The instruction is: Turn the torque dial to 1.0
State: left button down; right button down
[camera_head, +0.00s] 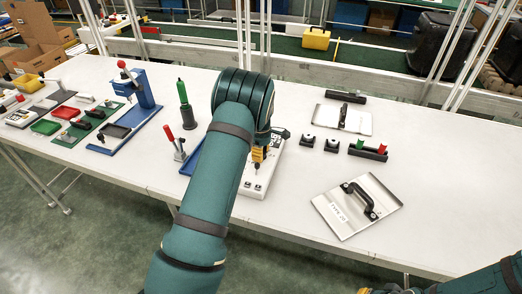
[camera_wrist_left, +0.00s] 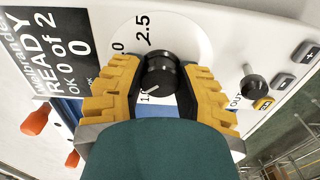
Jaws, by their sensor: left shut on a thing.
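The torque dial (camera_wrist_left: 160,72) is a black knob on a round white scale in the left wrist view. Its white pointer line faces the lower left, towards a label starting with 1 that is partly hidden. "2.5" and a label ending in ".0" also show. My left gripper (camera_wrist_left: 158,86), with yellow fingers, is shut on the dial from both sides. In the head view the left gripper (camera_head: 259,154) is over the white control box (camera_head: 249,191), and my arm hides the dial. My right gripper (camera_head: 385,291) is only partly in view at the bottom edge.
A dark display (camera_wrist_left: 55,60) reading "READY" and a second black knob (camera_wrist_left: 253,86) flank the dial. A red-handled clamp (camera_head: 174,143) and a green-handled tool (camera_head: 184,105) stand left of my arm. A metal plate with black handle (camera_head: 335,213) lies right. The table's far right is clear.

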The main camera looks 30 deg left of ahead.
pick_arm(q)
jog(key=n+p, duration=0.1)
jog(key=n, duration=0.4)
jog(key=shift+a+n+p, duration=0.1)
jog(key=shift+n+p, duration=0.2)
jog(key=shift+p, duration=0.1)
dwell(0.3)
jog(key=c, duration=0.6)
grip_release()
jog(key=shift+s, duration=0.1)
jog(key=shift+o, duration=0.2)
jog(key=shift+r, duration=0.3)
notch_tip(320, 180, up, 11)
jog(key=shift+r, duration=0.15)
